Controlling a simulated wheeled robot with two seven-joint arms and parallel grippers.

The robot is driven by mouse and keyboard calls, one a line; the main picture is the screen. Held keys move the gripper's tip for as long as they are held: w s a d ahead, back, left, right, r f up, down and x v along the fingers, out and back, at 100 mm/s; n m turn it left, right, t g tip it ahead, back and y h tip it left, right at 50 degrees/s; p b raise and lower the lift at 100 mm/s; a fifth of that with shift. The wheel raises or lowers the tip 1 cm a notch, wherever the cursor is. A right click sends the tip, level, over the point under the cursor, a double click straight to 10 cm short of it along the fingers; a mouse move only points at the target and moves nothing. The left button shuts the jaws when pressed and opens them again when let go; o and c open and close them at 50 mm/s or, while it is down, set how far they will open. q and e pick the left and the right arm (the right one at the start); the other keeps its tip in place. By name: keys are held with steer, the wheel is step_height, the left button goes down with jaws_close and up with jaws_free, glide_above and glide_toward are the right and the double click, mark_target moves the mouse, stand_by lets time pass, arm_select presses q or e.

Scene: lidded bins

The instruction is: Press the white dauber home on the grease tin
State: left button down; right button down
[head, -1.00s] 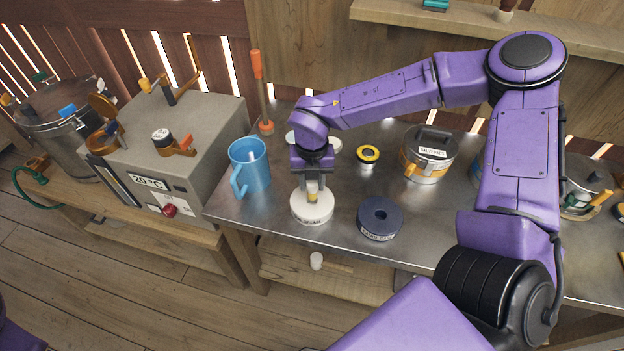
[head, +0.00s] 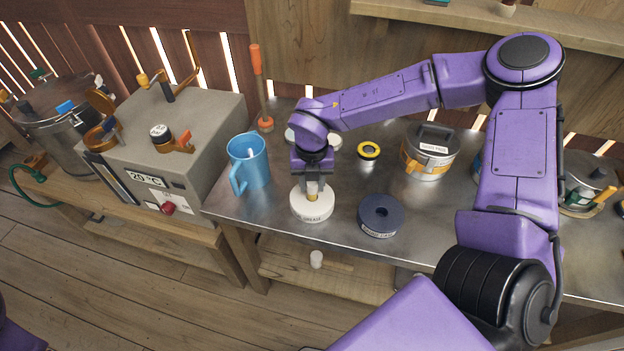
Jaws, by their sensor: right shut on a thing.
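The grease tin (head: 311,210) is a low, round white tin with dark lettering on its side, at the front left of the metal table. My right gripper (head: 312,193) points down over its middle. It is shut on the dauber (head: 312,188), of which only a small tan-yellow part shows between the fingers. The dauber stands about upright at the tin's top. The fingers hide where it meets the tin, so I cannot tell how deep it sits. My left gripper is out of view.
A dark blue round tin (head: 380,216) stands just right of the grease tin. A blue mug (head: 249,163) stands to the left. A yellow-ringed pot (head: 368,151) and a lidded pot (head: 429,155) stand behind. A grey heater box (head: 170,150) is further left.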

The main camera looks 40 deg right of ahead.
steer(key=shift+f+b, duration=0.75)
steer(key=shift+f, duration=0.4)
steer(key=c, duration=0.7)
jaws_free()
step_height(320, 180, up, 11)
steer(key=shift+f+b, duration=0.2)
steer(key=shift+b, duration=0.15)
